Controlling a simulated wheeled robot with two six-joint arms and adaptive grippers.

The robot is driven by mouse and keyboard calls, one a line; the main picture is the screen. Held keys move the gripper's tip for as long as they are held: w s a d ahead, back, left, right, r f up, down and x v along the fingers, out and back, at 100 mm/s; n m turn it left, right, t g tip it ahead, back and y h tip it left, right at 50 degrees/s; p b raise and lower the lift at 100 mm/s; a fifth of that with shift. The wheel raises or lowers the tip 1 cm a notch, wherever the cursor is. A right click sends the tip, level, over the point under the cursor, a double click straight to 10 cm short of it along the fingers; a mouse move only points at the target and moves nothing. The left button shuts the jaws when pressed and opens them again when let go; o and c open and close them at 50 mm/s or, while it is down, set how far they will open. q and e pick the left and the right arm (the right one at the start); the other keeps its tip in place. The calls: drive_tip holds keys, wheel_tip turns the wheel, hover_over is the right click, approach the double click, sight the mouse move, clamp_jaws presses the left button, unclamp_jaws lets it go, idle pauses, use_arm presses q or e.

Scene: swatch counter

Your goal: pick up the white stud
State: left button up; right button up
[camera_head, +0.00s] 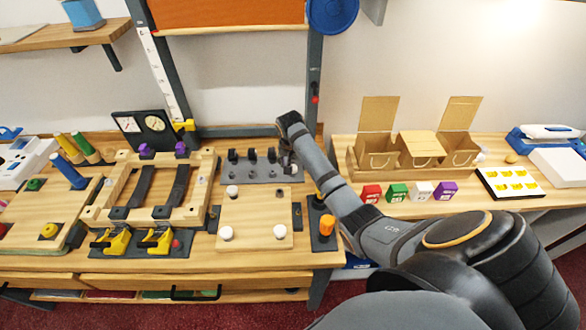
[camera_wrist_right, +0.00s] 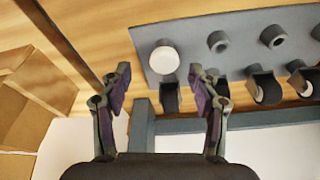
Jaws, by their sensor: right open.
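In the right wrist view a round white stud (camera_wrist_right: 165,61) stands at the corner of a grey plate (camera_wrist_right: 200,62). My right gripper (camera_wrist_right: 166,90) is open and empty, with the stud lined up between its fingertips but beyond them. In the head view my right gripper (camera_head: 287,160) is over the right end of the grey plate (camera_head: 232,175), and the arm and gripper hide that corner. My left gripper is out of view.
Black clips (camera_head: 252,155) stand along the grey plate's back. A wooden frame (camera_head: 205,190) lies to the left. An orange-topped peg (camera_head: 326,226) stands right of the wooden board (camera_head: 255,212). Cardboard boxes (camera_head: 417,147) and coloured cubes (camera_head: 397,192) are on the right table.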

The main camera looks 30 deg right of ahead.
drive_tip(key=shift+w+a+f+p, duration=0.1)
drive_tip(key=shift+f+p, duration=0.4)
drive_tip(key=shift+f, duration=0.15)
drive_tip(key=x, duration=0.2)
drive_tip(key=shift+w+f, duration=0.1)
drive_tip(key=shift+f, duration=0.25)
drive_tip(key=shift+w+f, duration=0.15)
drive_tip(key=shift+f, duration=0.3)
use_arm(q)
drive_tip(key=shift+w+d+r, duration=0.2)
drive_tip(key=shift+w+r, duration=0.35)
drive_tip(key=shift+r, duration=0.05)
use_arm(e)
drive_tip(key=c, duration=0.9)
